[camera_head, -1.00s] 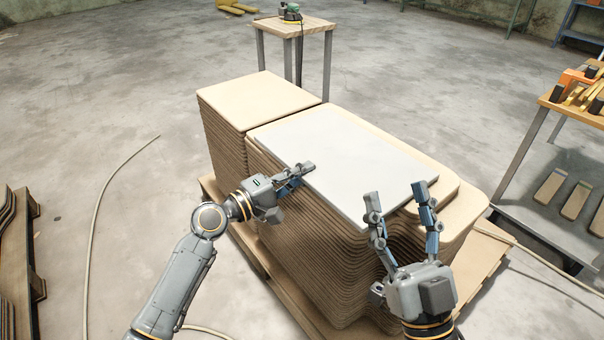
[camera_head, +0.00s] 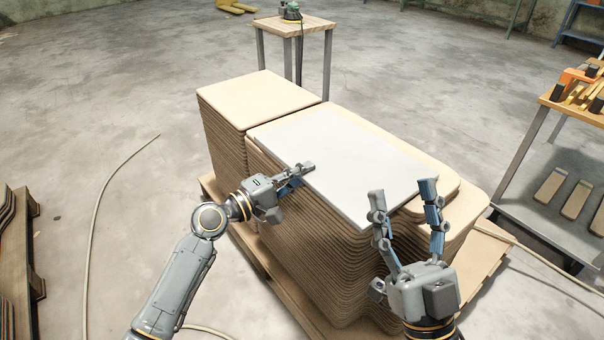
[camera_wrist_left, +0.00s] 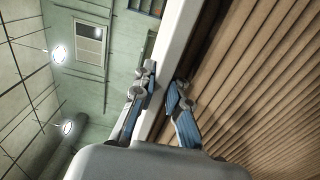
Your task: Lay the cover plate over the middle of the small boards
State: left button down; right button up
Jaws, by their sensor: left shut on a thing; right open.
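The cover plate (camera_head: 345,165) is a flat, light grey sheet lying on top of the nearer stack of small boards (camera_head: 455,185). Board surface shows beyond its far and right edges. My left gripper (camera_head: 302,172) is shut on the plate's near left edge. In the left wrist view, its fingers (camera_wrist_left: 160,92) sit on either side of the plate's pale edge (camera_wrist_left: 175,45), with the layered boards (camera_wrist_left: 250,85) to the right. My right gripper (camera_head: 402,190) is open and empty, with its fingers spread beside the plate's near right corner.
Another stack of boards (camera_head: 255,95) stands behind left on the same pallet (camera_head: 485,262). A small table (camera_head: 300,25) with a green tool is at the back. A workbench (camera_head: 560,105) with orange tools stands at the right. A hose (camera_head: 95,220) lies on the floor at the left.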

pick_arm(q)
jog(key=c, duration=1.4)
grip_release()
jog(key=shift+r, duration=0.1)
pick_arm(e)
jog(key=shift+s+r, duration=0.1)
jog(key=shift+s, duration=0.05)
pick_arm(q)
jog(key=shift+f, duration=0.2)
pick_arm(e)
jog(key=shift+s+r, duration=0.2)
jog(key=shift+s+r+t, duration=0.1)
jog(key=shift+s+t, duration=0.05)
jog(key=shift+t, duration=0.15)
pick_arm(q)
jog(key=v, duration=0.6)
pick_arm(e)
jog(key=shift+w+f, duration=0.25)
jog(key=shift+w, duration=0.15)
